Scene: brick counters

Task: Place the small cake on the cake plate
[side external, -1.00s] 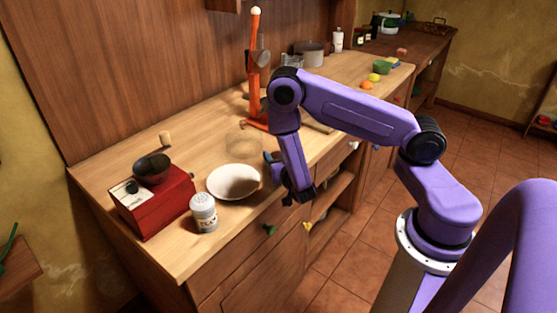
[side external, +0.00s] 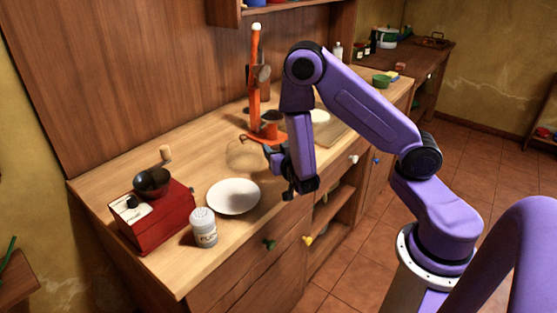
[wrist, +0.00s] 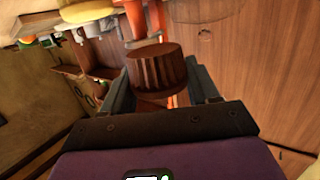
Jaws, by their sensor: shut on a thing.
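A small dark brown cake with fluted sides (wrist: 157,72) is held between the two fingers of my gripper (wrist: 160,78) in the wrist view. In the side view my gripper (side external: 275,158) is above the counter, to the right of and higher in the picture than the white plate (side external: 233,196). I cannot make out the cake there. The plate is empty and lies flat near the counter's front edge, apart from my gripper.
A red grinder (side external: 153,215) and a shaker (side external: 204,228) stand left of and in front of the plate. A clear glass bowl (side external: 243,153) is behind it. An orange press (side external: 254,85) stands farther back. A board (side external: 330,128) lies to the right.

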